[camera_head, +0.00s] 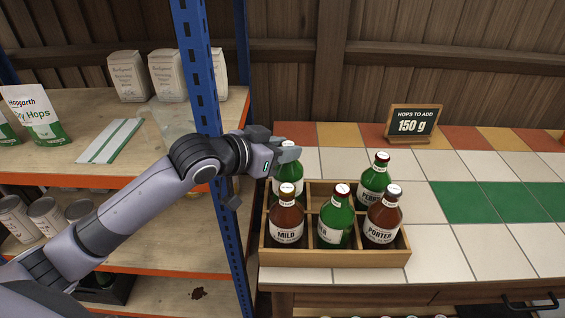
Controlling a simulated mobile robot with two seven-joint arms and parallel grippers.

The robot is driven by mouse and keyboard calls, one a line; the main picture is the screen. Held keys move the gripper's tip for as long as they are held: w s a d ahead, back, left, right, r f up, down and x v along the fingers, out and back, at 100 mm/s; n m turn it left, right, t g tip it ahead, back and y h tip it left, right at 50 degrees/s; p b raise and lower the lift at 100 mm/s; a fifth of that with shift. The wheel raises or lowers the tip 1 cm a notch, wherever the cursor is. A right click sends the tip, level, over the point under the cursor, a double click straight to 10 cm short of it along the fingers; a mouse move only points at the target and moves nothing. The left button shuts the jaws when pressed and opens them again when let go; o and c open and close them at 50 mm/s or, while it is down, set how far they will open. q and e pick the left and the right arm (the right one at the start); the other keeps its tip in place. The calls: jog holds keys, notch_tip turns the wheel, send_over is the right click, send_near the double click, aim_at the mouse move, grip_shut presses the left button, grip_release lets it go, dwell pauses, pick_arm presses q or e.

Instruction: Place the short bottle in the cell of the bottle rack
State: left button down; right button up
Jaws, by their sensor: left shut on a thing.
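The bottle rack (337,258) is a wooden crate with cells, on the tiled counter. My left gripper (287,153) is shut on the neck of a green bottle (288,173) at the rack's back left cell. The bottle looks upright; its base is hidden behind the brown MILD bottle (287,222), so I cannot tell whether it rests on the cell floor. A green bottle (335,225) and the brown PORTER bottle (383,222) fill the front middle and right. Another green bottle (374,180) stands at the back right. The back middle cell looks empty. My right gripper is not in view.
A blue shelf post (205,75) stands close behind my left arm. The shelf holds hops bags (37,112) and paper sacks (129,76). A small sign (412,122) reading 150 g stands at the counter's back. The counter right of the rack is clear.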

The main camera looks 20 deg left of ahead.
aim_at(288, 176)
pick_arm(q)
jog(key=shift+f+b, duration=0.45)
jog(key=shift+f, duration=0.55)
jog(key=shift+b, duration=0.3)
jog(key=shift+r, duration=0.1)
jog(key=c, duration=0.8)
grip_release()
jog(key=shift+f, duration=0.3)
